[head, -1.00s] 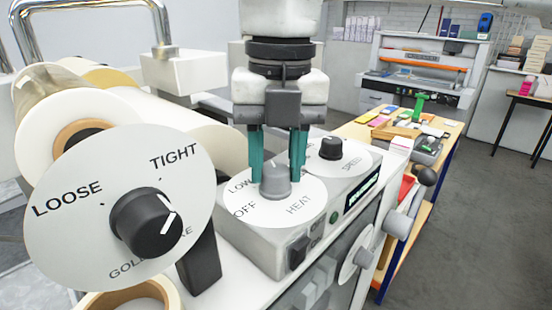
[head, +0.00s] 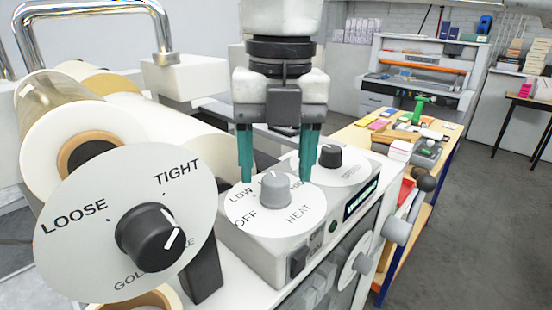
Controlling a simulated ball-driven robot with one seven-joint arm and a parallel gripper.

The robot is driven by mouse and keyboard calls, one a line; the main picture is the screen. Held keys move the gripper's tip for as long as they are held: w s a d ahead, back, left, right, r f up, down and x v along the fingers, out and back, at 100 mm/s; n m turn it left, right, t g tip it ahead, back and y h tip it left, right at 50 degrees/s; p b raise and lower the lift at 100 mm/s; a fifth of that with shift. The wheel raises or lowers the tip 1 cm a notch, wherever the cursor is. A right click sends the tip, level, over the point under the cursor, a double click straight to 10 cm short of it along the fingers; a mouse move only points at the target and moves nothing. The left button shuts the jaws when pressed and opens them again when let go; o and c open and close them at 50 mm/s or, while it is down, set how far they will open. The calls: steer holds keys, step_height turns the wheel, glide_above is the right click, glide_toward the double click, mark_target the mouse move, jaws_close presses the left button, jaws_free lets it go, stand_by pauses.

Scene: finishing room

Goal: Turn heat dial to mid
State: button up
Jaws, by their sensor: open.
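The heat dial (head: 275,190) is a grey knob on a white disc (head: 290,222) lettered OFF, LOW and HEAT, on top of the machine's control box. Other lettering behind the knob is partly hidden, and I cannot read the pointer on the knob. My gripper (head: 276,180) points down over the disc with its two teal fingers spread apart. One finger is left of the knob and one is right of it, with a visible gap on each side. The gripper is open and holds nothing.
A black speed knob (head: 330,156) sits on another disc just behind. A large tension dial (head: 150,238) marked LOOSE and TIGHT stands close at the left, before the foil rolls (head: 70,140). A switch (head: 298,256) is on the box front. A cluttered bench (head: 452,130) stands behind right.

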mark_target(279, 177)
step_height(279, 177, up, 9)
steer(key=p, duration=0.1)
steer(key=shift+d+r, duration=0.15)
steer(key=shift+r, duration=0.05)
